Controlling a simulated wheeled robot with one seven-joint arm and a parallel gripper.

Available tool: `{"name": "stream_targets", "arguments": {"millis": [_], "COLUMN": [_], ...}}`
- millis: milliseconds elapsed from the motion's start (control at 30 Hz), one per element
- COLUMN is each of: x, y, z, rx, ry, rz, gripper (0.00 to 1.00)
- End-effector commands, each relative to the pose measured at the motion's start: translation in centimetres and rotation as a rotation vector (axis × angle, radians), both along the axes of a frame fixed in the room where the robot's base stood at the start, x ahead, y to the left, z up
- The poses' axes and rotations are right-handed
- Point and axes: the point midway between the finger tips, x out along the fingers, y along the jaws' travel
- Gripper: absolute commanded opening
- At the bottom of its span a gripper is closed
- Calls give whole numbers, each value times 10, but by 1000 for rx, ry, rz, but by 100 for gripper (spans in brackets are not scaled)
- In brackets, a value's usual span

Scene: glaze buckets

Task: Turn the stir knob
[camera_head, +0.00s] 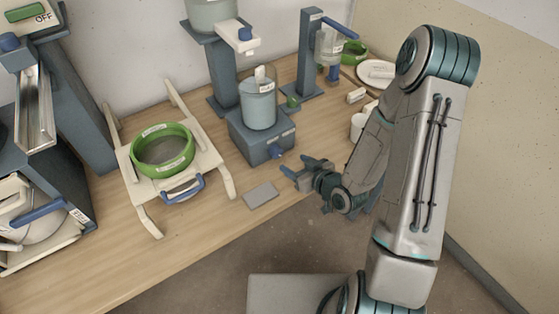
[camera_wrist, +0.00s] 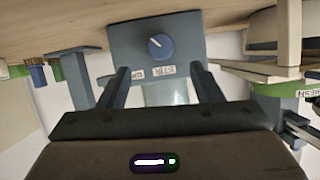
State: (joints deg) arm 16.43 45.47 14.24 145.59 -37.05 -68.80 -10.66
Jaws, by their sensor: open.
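The stir knob (camera_wrist: 160,46) is a round blue dial with a white pointer line. It sits on the front of a blue-grey stirrer base (camera_head: 262,142); in the head view the knob (camera_head: 277,154) shows low on that face. A label below the knob in the wrist view appears upside down. A clear vessel of pale blue glaze (camera_head: 258,108) stands on the base. My gripper (camera_head: 296,166) is open and empty, just in front of the knob. In the wrist view, the fingers (camera_wrist: 159,72) stand on either side of the knob's line, apart from it.
A green-rimmed sieve (camera_head: 163,150) on a cream stand is at left. A grey plate (camera_head: 261,195) lies near the table's front edge. A blue stand (camera_head: 307,60) rises behind, with a white cup (camera_head: 357,126) to the right.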

Motion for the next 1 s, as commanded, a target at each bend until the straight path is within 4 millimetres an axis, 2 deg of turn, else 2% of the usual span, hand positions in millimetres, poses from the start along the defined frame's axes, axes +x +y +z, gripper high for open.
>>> {"name": "stream_targets", "arguments": {"millis": [33, 100, 1000], "x": [4, 8, 27], "y": [3, 7, 21], "z": [-7, -9, -19], "rx": [-1, -1, 0], "ry": [-3, -5, -4], "rz": [2, 2, 1], "gripper": [59, 59, 59]}}
